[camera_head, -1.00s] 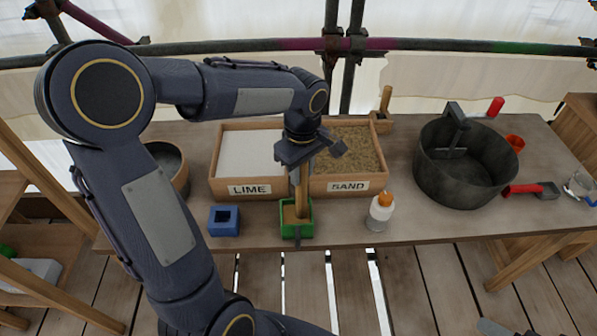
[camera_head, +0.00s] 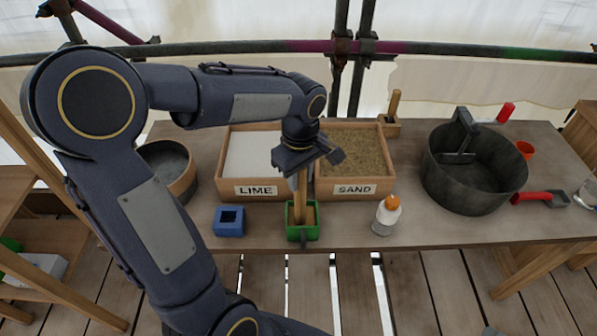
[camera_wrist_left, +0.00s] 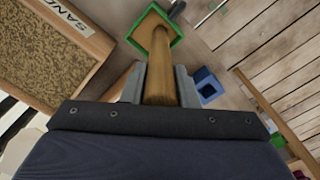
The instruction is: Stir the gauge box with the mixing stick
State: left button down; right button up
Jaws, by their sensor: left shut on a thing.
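The gauge box appears to be the small green open box (camera_head: 303,233) at the front middle of the table. My left gripper (camera_head: 303,176) is above it, shut on the wooden mixing stick (camera_head: 304,207). The stick points down into the green box and leans slightly. In the left wrist view the stick (camera_wrist_left: 161,75) runs between the fingers to the green box (camera_wrist_left: 178,38), with its lower end inside. How deep it reaches, and the material around its tip, are not clear. My right gripper is not in view.
LIME (camera_head: 258,190) and SAND (camera_head: 355,189) trays stand behind the green box. A blue box (camera_head: 229,221) is on its left and an orange-capped bottle (camera_head: 386,214) on its right. A large dark pot (camera_head: 472,188) stands at right, a round tub (camera_head: 181,187) at left.

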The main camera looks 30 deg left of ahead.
pick_arm(q)
jog(key=shift+w+d, duration=0.35)
jog(key=shift+d, duration=0.2)
jog(key=shift+w+a+p, duration=0.3)
jog(key=shift+w+a, duration=0.3)
jog(key=shift+w, duration=0.3)
jog(key=shift+s+a, duration=0.3)
jog(key=shift+s, duration=0.2)
jog(key=shift+s+a, duration=0.25)
jog(key=shift+s, duration=0.25)
jog(key=shift+r, duration=0.1)
